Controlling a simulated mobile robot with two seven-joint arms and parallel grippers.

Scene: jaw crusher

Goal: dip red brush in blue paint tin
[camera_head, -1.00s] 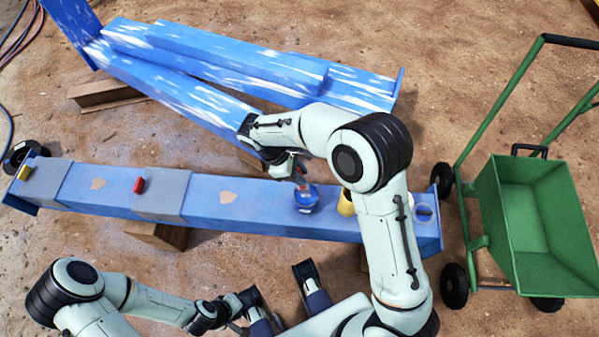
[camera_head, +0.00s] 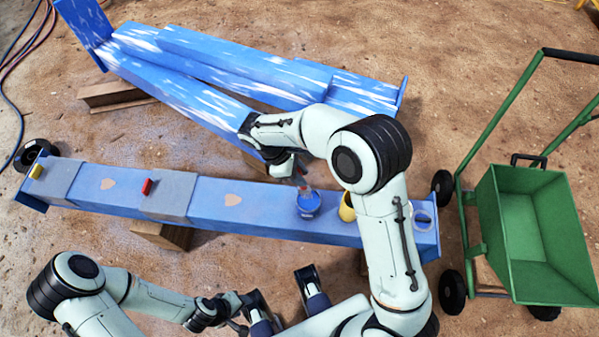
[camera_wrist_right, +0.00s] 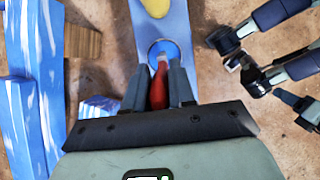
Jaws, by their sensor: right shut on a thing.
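My right gripper (camera_head: 299,181) is shut on the red brush (camera_wrist_right: 158,86), whose red handle shows between the fingers in the right wrist view. The blue paint tin (camera_head: 307,206) stands on the blue beam, just below the right gripper in the head view. In the right wrist view the round mouth of the tin (camera_wrist_right: 164,46) lies just beyond the brush's far end, overlapping it. I cannot tell whether the bristles are inside the tin. My left gripper (camera_head: 237,307) is low in the head view, away from the beam; its finger opening is unclear.
The long blue beam (camera_head: 260,203) carries a yellow container (camera_head: 347,207), a pale ring (camera_head: 423,218), a red block (camera_head: 147,186) and a yellow block (camera_head: 37,171). White-streaked blue beams (camera_head: 230,65) lie behind. A green cart (camera_head: 535,290) stands right.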

